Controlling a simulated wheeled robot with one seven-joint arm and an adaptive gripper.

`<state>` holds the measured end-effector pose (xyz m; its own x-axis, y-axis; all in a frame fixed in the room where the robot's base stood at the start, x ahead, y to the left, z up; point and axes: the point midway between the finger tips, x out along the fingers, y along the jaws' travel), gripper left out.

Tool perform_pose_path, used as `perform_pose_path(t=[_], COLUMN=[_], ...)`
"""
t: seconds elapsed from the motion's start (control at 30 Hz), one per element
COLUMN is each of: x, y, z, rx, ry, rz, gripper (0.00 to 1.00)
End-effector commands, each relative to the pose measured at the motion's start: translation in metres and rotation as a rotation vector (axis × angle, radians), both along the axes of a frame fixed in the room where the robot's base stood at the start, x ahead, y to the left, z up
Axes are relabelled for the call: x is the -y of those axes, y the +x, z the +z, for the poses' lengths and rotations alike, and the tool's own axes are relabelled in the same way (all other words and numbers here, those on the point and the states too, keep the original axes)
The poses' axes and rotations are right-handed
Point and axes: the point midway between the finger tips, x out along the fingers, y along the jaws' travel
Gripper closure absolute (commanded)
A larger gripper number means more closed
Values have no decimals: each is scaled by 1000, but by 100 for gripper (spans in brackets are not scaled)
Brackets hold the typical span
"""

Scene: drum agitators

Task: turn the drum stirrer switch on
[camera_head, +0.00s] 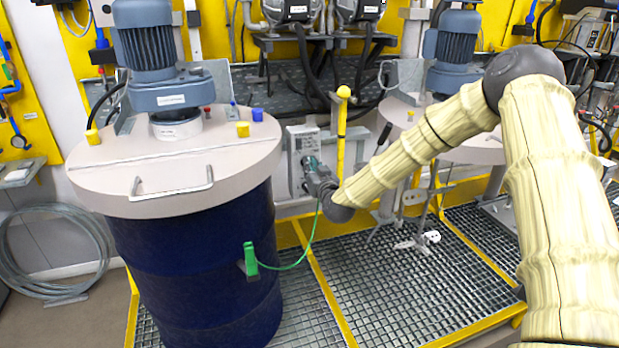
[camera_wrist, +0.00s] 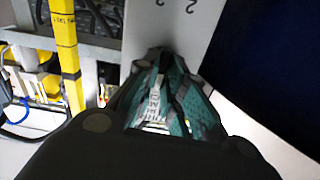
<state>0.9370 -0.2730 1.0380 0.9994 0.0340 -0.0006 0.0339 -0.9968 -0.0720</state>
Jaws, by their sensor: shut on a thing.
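The stirrer switch box (camera_head: 294,147) is a light grey panel behind the right side of the big blue drum (camera_head: 195,270). In the wrist view its pale face (camera_wrist: 190,22) shows dark figures above the fingers. My gripper (camera_head: 311,163), with teal and grey fingers, reaches to the lower right of the box. In the wrist view the fingertips (camera_wrist: 166,62) are against the panel, closed on the switch knob. The knob is hidden by the fingers, so I cannot tell its angle. The blue stirrer motor (camera_head: 148,45) stands on the drum lid (camera_head: 160,165).
A yellow post (camera_head: 341,130) stands just right of the box; it also shows in the wrist view (camera_wrist: 66,50). A green clamp (camera_head: 250,261) with a thin green cable hangs on the drum. A second motor and lid stand at the right. Grating (camera_head: 390,290) covers the floor.

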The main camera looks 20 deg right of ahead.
Motion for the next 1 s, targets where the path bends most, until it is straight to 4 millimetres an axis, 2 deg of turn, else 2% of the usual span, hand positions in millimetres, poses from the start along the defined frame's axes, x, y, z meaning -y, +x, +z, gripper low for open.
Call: perform_pose_path(t=[0.03, 0.5, 1.0], x=[1, 4, 5], y=[0, 0, 0], z=[-6, -5, -2], rx=[0, -13, -20], ry=[44, 447, 635], rz=[-2, -2, -4], gripper=[100, 100, 100])
